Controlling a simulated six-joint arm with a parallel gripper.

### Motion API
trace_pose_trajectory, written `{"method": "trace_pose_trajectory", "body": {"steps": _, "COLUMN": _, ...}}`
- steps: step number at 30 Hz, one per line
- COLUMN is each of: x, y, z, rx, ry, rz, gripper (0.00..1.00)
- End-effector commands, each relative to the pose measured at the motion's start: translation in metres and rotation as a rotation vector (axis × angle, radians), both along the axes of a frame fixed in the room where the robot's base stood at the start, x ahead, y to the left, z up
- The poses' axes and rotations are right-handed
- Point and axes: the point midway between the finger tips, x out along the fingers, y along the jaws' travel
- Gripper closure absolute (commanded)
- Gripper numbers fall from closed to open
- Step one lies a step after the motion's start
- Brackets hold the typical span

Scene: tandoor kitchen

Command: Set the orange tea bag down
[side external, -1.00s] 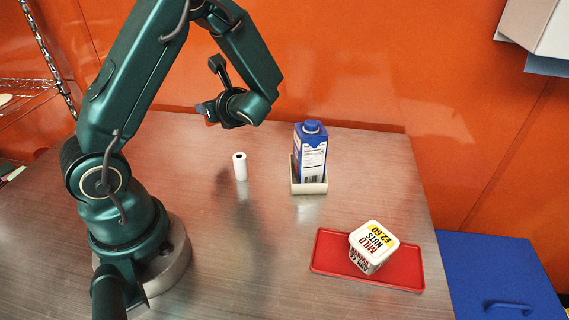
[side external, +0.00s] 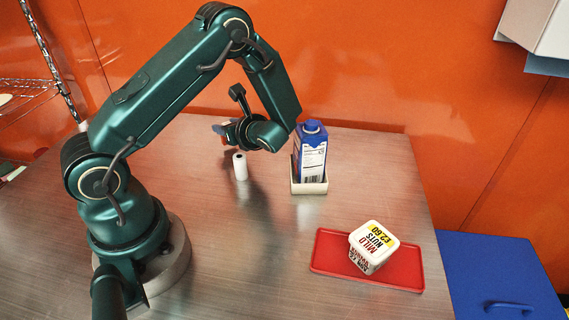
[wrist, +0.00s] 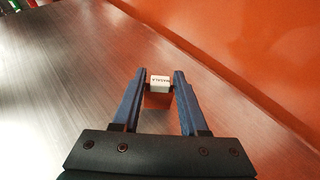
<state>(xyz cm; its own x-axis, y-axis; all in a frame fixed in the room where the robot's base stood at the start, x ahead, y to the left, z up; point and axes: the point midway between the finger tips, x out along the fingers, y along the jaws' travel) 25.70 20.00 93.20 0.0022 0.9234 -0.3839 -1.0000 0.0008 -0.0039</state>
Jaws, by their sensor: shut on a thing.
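The orange tea bag (wrist: 157,102) sits between the two blue fingers of my gripper (wrist: 158,73) in the wrist view. It has a white printed tag (wrist: 160,83) at its far end. The fingers are shut on it from both sides. In the side external view my gripper (side external: 221,131) is behind the white roll, pointing left, with a small orange patch of the tea bag (side external: 225,140) showing. Most of the tea bag is hidden there. I cannot tell how far it is above the table.
A white roll (side external: 240,168) stands upright close in front of my gripper. A blue carton (side external: 312,151) stands in a beige holder (side external: 310,188) to the right. A red tray (side external: 329,259) bears a white tub (side external: 370,250). The metal table (side external: 250,250) is clear in front.

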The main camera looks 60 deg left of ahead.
Motion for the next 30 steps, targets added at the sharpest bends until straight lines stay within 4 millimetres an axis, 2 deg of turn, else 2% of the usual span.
{"method": "trace_pose_trajectory", "body": {"steps": 15, "x": 0.0, "y": 0.0, "z": -0.012, "rx": 0.0, "ry": 0.0, "rz": 0.0, "gripper": 1.0}}
{"method": "trace_pose_trajectory", "body": {"steps": 16, "x": 0.0, "y": 0.0, "z": -0.012, "rx": -0.001, "ry": 0.0, "rz": 0.0, "gripper": 0.53}}
{"method": "trace_pose_trajectory", "body": {"steps": 18, "x": 0.0, "y": 0.0, "z": -0.012, "rx": 0.0, "ry": 0.0, "rz": 0.0, "gripper": 0.27}}
{"method": "trace_pose_trajectory", "body": {"steps": 30, "x": 0.0, "y": 0.0, "z": -0.009, "rx": 0.0, "ry": -0.002, "rz": 0.001, "gripper": 0.27}}
